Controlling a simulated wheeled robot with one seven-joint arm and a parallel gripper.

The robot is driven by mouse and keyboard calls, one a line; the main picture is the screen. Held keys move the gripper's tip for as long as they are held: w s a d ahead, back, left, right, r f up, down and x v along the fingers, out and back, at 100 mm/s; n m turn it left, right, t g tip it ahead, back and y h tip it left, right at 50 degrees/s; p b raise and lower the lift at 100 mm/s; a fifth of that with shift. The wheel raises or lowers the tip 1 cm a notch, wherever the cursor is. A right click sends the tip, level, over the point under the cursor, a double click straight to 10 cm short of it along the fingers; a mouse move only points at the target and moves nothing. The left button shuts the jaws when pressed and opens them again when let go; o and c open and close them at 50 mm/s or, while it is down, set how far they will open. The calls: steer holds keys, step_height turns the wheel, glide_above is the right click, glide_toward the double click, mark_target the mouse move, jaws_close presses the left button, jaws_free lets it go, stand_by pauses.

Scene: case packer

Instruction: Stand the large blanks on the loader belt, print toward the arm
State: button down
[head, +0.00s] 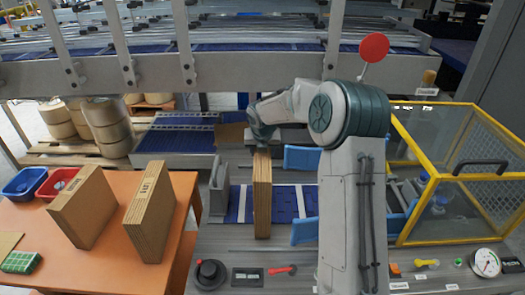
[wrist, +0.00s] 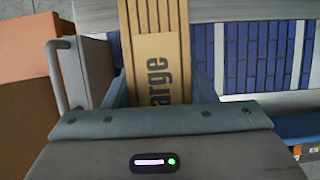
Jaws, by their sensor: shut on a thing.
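My gripper (head: 262,140) is shut on the top of a large blank bundle (head: 262,200), a brown cardboard stack held upright over the blue loader belt (head: 285,205). In the wrist view the bundle (wrist: 158,65) sits between the fingers, with dark print reading "arge" on the face toward the camera. Whether its lower edge touches the belt cannot be told. Two more large bundles, the left one (head: 82,208) and the right one (head: 150,212), stand on the orange table (head: 115,272); the right one shows dark print on its top edge.
A grey upright plate (head: 219,190) stands left of the held bundle. Blue guides (head: 301,158) are to its right. A yellow-framed mesh guard (head: 455,175) is further right. Blue bin (head: 24,182), red bin (head: 58,183) and green box (head: 20,262) are on the table's left. Control knobs line the front.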

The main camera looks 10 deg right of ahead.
steer(key=c, duration=0.6)
jaws_free()
